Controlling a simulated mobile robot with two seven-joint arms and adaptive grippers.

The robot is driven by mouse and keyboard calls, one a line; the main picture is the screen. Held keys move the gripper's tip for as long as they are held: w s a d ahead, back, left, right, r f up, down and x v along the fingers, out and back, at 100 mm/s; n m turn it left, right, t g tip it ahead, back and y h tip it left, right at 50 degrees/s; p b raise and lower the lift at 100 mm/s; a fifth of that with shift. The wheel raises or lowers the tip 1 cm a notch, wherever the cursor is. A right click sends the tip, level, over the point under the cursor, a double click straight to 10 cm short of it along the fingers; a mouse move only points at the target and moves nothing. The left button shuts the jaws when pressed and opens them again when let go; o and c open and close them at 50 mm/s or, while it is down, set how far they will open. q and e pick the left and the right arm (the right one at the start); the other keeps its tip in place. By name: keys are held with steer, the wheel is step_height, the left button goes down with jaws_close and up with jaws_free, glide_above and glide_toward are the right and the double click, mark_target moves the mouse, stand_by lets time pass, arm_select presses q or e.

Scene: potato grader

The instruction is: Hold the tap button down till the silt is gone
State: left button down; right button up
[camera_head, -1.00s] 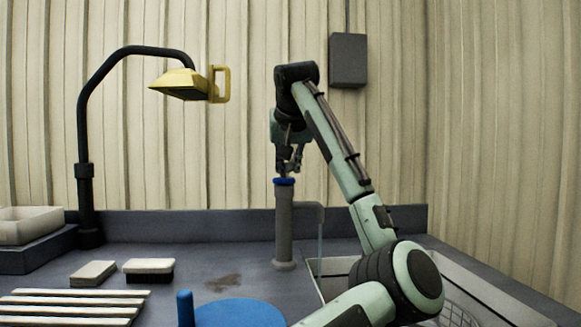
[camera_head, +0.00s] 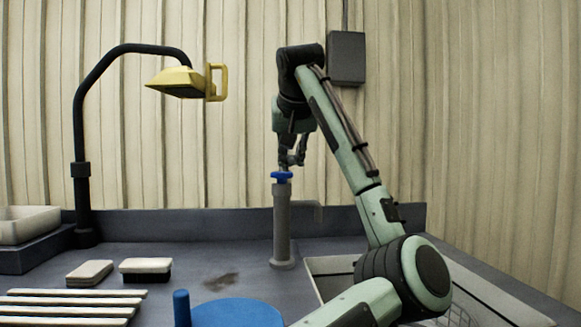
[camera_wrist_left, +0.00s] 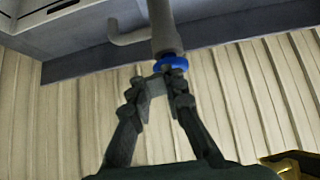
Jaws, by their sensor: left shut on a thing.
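The tap is a grey upright post (camera_head: 282,225) with a blue button (camera_head: 282,177) on top and a short spout on its right. The button stands slightly above the post, and no water shows under the spout. My left gripper (camera_head: 287,163) points down at the button, its fingers closed in at the button's top. The left wrist view shows the fingers (camera_wrist_left: 160,82) right at the blue button (camera_wrist_left: 171,61); the exact contact is unclear. The sink (camera_head: 330,264) is partly behind my arm, with a wire mesh (camera_head: 458,317) inside. I cannot make out silt in it. My right gripper is out of view.
A yellow lamp (camera_head: 178,82) hangs from a black bent pole at the left. Two brushes or blocks (camera_head: 146,266), a slatted rack (camera_head: 70,310), a pale tray (camera_head: 28,222) and a blue disc (camera_head: 238,314) with a peg are on the counter. A brown smear (camera_head: 221,282) lies on the counter.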

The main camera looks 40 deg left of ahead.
arm_select(q)
steer(key=v, duration=0.5)
steer(key=shift+s+d+r, duration=0.1)
steer(key=shift+r, duration=0.25)
